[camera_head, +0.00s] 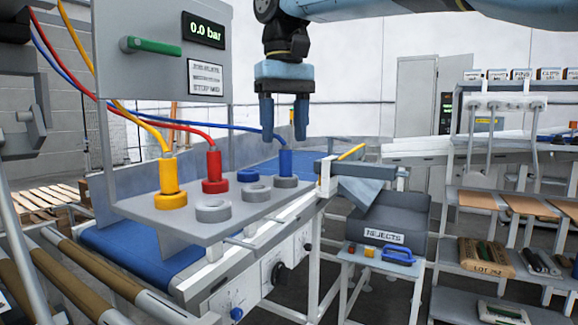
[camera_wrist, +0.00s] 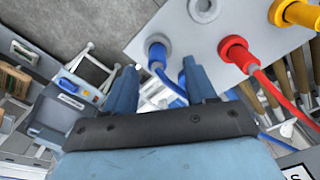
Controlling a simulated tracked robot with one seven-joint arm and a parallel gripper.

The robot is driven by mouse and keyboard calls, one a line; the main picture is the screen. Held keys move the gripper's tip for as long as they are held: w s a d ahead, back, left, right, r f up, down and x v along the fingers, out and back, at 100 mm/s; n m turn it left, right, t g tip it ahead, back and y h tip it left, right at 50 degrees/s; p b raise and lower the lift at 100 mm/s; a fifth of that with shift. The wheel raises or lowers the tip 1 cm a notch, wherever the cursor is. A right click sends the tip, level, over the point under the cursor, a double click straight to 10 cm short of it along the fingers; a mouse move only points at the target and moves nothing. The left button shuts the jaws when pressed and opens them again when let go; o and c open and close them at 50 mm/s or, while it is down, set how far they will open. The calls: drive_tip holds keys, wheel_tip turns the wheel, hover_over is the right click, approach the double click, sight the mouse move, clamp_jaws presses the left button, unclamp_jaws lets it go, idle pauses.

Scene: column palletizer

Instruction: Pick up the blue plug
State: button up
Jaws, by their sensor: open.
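The blue plug (camera_head: 285,163) stands upright in a grey ring socket near the right end of the grey shelf (camera_head: 165,222), with a blue hose at its top. It also shows in the wrist view (camera_wrist: 157,56), seen from above between the finger ends. My gripper (camera_head: 285,132) is open and empty. Its fingers point down, with their tips above the plug's height or close to its top; exact clearance is hard to tell. The fingers show in the wrist view (camera_wrist: 158,70) too.
The yellow plug (camera_head: 168,178) and red plug (camera_head: 214,167) stand left of the blue one. A panel (camera_head: 155,78) rises behind. A rejects bin (camera_head: 392,221) stands to the right.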

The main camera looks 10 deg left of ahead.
sight(286, 150)
drive_tip(key=shift+w+f, duration=0.2)
drive_tip(key=shift+f, duration=2.45)
clamp_jaws()
